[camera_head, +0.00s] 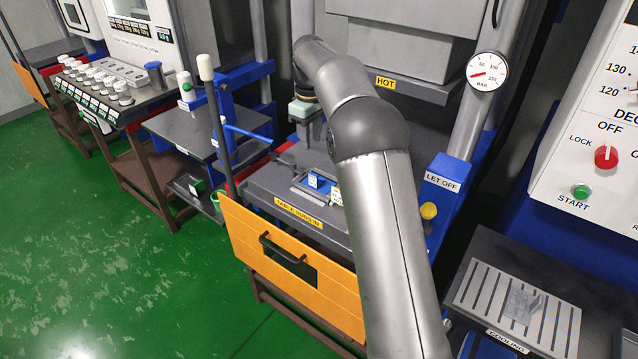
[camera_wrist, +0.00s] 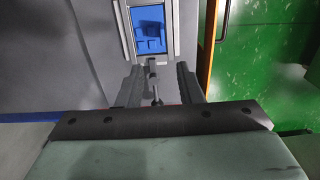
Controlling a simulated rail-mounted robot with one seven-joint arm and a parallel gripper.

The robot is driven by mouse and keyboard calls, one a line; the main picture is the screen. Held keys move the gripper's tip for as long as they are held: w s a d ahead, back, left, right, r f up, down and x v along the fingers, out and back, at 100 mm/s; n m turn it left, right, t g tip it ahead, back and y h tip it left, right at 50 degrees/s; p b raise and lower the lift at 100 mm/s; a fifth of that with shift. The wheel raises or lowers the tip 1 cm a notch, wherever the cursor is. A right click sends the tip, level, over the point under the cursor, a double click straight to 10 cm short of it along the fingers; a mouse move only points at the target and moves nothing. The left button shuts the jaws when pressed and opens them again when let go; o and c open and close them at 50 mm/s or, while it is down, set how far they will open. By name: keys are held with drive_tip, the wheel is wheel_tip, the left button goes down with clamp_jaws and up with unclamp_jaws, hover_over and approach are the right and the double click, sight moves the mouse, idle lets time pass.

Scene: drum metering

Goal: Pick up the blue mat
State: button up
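The blue mat lies in a grey-rimmed tray (camera_wrist: 126,22) on the grey press table; in the wrist view the blue mat (camera_wrist: 140,47) shows small blue raised shapes on it.
An orange gate panel (camera_head: 290,262) with a black handle stands in front of the table. The hot press block (camera_head: 400,50) is above and behind. A blue post marked LET OFF (camera_head: 446,180) stands right. A slotted cooling rack (camera_head: 515,310) is lower right. Green floor lies left.

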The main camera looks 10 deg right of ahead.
hover_over(313, 174)
drive_tip(key=w, duration=0.1)
wheel_tip(313, 174, down, 7)
drive_tip(key=shift+s+f+p, duration=0.2)
drive_tip(key=shift+f+p, duration=0.25)
drive_tip(key=shift+f, duration=0.85)
drive_tip(key=shift+s+f+p, duration=0.2)
drive_tip(key=shift+f+p, duration=0.25)
drive_tip(key=shift+f, duration=0.85)
clamp_jaws()
